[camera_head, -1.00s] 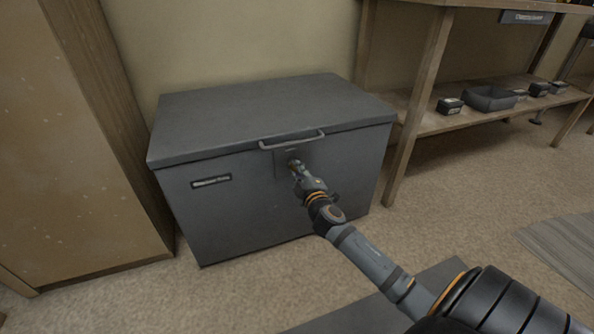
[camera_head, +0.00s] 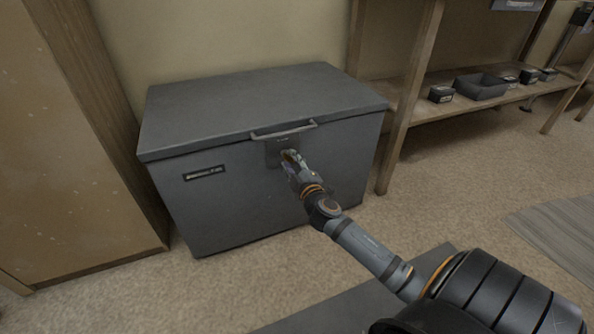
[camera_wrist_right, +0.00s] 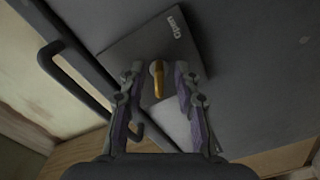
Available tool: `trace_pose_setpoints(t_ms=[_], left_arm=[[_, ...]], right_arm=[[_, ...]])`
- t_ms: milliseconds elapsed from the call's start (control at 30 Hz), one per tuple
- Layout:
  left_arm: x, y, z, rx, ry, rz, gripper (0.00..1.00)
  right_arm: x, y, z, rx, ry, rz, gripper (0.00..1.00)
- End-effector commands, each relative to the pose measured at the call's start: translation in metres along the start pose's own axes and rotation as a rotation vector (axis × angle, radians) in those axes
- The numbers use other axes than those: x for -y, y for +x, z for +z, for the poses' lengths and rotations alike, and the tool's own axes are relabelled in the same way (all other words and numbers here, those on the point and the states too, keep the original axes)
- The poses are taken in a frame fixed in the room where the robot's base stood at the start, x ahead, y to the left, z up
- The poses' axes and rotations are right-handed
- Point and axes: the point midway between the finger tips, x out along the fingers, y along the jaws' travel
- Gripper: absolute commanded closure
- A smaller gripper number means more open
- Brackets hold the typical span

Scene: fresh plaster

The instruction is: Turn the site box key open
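The grey site box (camera_head: 240,200) stands on the floor against the wall with its lid closed. A lock plate marked "Open" (camera_wrist_right: 125,45) is on its front, below the lid handle (camera_head: 284,131). In the right wrist view a yellow key (camera_wrist_right: 158,82) sits in the round lock on that plate. My right gripper (camera_head: 290,160) is at the lock plate; in the wrist view its two fingers (camera_wrist_right: 157,95) are apart, one on each side of the key, with gaps visible. In the head view the gripper hides the key. My left gripper is not in view.
A wooden cabinet (camera_head: 75,140) stands close at the box's left. A wooden shelf (camera_head: 480,107) at the right holds a dark tray (camera_head: 480,88) and several small boxes. The carpet (camera_head: 440,190) right of the box is clear.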

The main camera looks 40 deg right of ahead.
Motion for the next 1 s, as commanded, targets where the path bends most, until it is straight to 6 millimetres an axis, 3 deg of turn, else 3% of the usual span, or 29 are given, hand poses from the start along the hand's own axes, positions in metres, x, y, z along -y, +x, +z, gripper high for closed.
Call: trace_pose_setpoints(t_ms=[200,433,600,1000], left_arm=[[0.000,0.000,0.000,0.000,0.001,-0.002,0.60],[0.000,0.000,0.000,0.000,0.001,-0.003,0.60],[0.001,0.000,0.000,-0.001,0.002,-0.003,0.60],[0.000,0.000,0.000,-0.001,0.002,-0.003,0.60]], right_arm=[[0.002,-0.054,0.000,-0.001,-0.006,-0.006,0.68],[0.002,-0.097,0.000,0.000,-0.002,-0.005,0.68],[0.001,-0.107,0.000,-0.001,0.000,-0.001,0.68],[0.000,-0.107,0.000,-0.001,0.001,0.000,0.68]])
